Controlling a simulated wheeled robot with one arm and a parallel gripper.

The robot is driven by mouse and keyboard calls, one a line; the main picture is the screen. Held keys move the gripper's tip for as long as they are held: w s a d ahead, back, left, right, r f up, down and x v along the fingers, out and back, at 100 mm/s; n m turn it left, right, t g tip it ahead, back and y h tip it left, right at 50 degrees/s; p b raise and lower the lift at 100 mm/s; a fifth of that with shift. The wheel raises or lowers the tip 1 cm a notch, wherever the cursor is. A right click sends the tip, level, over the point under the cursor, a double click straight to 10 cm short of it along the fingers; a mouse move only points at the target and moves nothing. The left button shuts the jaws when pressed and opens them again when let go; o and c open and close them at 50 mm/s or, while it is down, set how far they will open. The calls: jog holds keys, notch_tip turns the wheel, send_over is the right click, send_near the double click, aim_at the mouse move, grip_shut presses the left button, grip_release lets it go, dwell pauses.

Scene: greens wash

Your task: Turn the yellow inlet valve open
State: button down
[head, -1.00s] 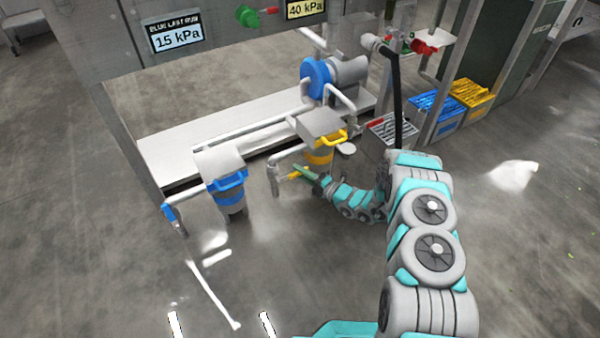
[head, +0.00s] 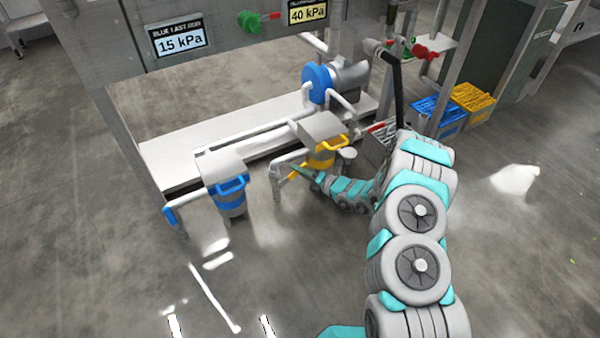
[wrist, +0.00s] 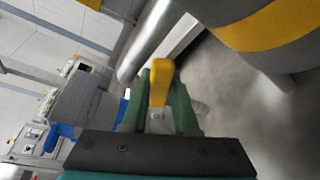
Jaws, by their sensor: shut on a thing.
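The yellow inlet valve handle (wrist: 160,80) is between the two green fingers of my gripper (wrist: 160,95) in the wrist view, and the gripper is shut on it. In the head view my gripper (head: 300,171) reaches from the right to the yellow valve (head: 284,172), on the grey pipe left of the yellow-banded canister (head: 321,157). That canister also fills the upper right of the wrist view (wrist: 262,28). The handle's exact angle to the pipe is hard to tell because it is small in the head view and partly covered by the fingers.
A blue-banded canister (head: 229,194) with a blue valve (head: 169,214) stands to the left. A white bench (head: 180,155) and a blue pump (head: 317,84) are behind. Displays read 15 kPa (head: 180,39) and 40 kPa (head: 307,11). Blue (head: 438,114) and yellow (head: 472,97) crates sit right. The front floor is open.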

jog(key=shift+s+a, duration=0.1)
dwell(0.4)
jog(key=c, duration=0.7)
grip_release()
jog(key=shift+r, duration=0.1)
jog(key=shift+p+v, duration=0.5)
jog(key=shift+v, duration=3.4)
